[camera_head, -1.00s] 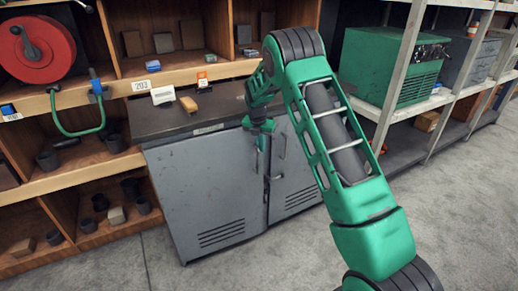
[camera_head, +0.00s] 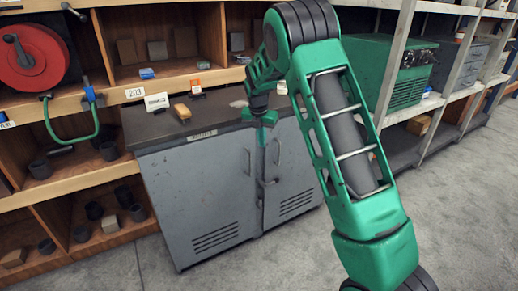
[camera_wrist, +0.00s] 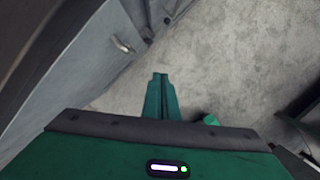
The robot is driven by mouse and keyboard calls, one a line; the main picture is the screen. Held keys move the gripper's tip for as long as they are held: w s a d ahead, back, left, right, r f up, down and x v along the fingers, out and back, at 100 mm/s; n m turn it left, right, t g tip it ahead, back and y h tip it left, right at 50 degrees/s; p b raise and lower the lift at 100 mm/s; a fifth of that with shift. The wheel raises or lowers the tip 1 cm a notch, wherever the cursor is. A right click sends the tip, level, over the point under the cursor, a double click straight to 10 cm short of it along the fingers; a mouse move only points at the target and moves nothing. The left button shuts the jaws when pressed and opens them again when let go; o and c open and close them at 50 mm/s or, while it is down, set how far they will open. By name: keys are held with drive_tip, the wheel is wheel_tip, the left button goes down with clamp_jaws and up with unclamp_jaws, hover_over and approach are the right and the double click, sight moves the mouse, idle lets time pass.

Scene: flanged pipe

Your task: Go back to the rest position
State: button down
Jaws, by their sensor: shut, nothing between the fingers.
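My gripper (camera_head: 265,122) hangs at the end of my green arm, in front of the grey cabinet (camera_head: 215,190) near its top front edge in the head view. In the wrist view, the fingers of my gripper (camera_wrist: 160,78) are together with nothing between them, above the bare grey floor (camera_wrist: 215,60). The cabinet door and a handle (camera_wrist: 121,44) show at the upper left of the wrist view. My forearm hides part of the cabinet's right side and the shelf behind it.
The dark cabinet top carries a yellow-brown block (camera_head: 182,112) and a white sign (camera_head: 157,102). A wooden shelf (camera_head: 60,184) with a red hose reel (camera_head: 35,55) stands left. A metal rack with a green machine (camera_head: 395,75) stands right. The floor in front is clear.

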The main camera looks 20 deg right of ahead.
drive_tip(key=s+d+r+m, duration=0.2)
drive_tip(key=s+r+m, duration=0.25)
drive_tip(key=s, duration=0.35)
drive_tip(key=s+d+r+m+g, duration=0.1)
drive_tip(key=s+d+r+m, duration=0.2)
drive_tip(key=s+m, duration=0.4)
drive_tip(key=s+d+r+m, duration=0.2)
drive_tip(key=s+r+m, duration=0.25)
drive_tip(key=s, duration=0.45)
drive_tip(key=s+a+f+m+y, duration=0.1)
drive_tip(key=s+m, duration=0.7)
drive_tip(key=s, duration=0.6)
drive_tip(key=s+a+m+g+y, duration=0.1)
drive_tip(key=s+a+m, duration=0.1)
drive_tip(key=s+m, duration=0.7)
drive_tip(key=s, duration=0.5)
drive_tip(key=shift+a+f, duration=0.2)
drive_tip(key=shift+f, duration=0.15)
